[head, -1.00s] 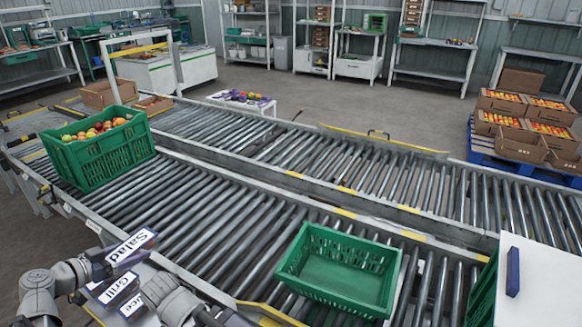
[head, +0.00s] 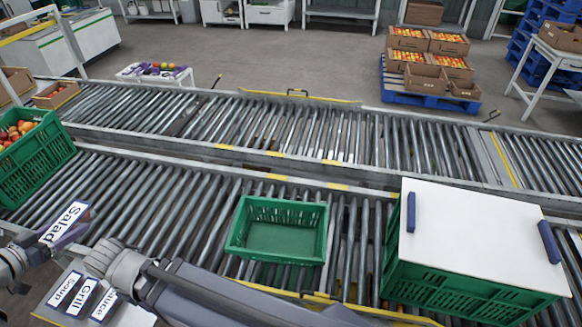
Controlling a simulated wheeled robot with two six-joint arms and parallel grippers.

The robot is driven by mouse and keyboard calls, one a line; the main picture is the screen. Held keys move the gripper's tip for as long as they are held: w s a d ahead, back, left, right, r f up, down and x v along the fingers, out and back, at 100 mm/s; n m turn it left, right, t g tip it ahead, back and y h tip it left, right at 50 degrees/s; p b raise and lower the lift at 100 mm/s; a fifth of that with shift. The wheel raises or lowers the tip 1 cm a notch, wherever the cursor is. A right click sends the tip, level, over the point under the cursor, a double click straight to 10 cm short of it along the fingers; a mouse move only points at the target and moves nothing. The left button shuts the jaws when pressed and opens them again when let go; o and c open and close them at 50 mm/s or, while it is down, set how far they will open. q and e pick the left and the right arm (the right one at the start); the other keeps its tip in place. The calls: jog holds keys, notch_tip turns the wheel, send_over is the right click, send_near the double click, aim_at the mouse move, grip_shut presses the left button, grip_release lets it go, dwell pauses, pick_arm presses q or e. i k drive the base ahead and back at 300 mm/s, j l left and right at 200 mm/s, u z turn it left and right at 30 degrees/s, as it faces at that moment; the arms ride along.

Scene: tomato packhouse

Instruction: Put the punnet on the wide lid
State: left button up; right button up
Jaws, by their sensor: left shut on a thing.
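The wide lid (head: 470,235) is a flat white board with two blue handles. It lies on top of a large green crate (head: 455,290) at the right of the near conveyor. My left gripper (head: 72,228) is at the lower left, far from the lid. It is shut on a piece labelled Salad (head: 62,219), which appears raised above the other labels. I cannot make out a punnet for certain.
An empty green crate (head: 232,249) stands on the near conveyor (head: 165,190), left of the lid. A green crate of tomatoes (head: 45,170) stands at far left. Labels reading Soup (head: 62,288), Grill (head: 83,297) and Sauce (head: 105,304) stand below my left gripper. Open rollers lie between.

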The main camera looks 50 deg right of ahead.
aim_at(473, 244)
jog(key=k+l+z, duration=0.1)
jog(key=z, duration=0.25)
jog(key=k+l+z, duration=0.1)
jog(key=z, duration=0.2)
jog(key=k+l+z, duration=0.15)
jog(key=z, duration=0.2)
jog(key=k+l+z, duration=0.1)
jog(key=l, duration=0.3)
jog(key=k+l, duration=0.25)
jog(key=l, duration=0.15)
jog(key=k+l+z, duration=0.15)
jog(key=l, duration=0.25)
jog(key=k+l+z, duration=0.1)
jog(key=l, duration=0.3)
jog(key=k+l, duration=0.2)
jog(key=l, duration=0.25)
jog(key=k+l+z, duration=0.15)
jog(key=l, duration=0.3)
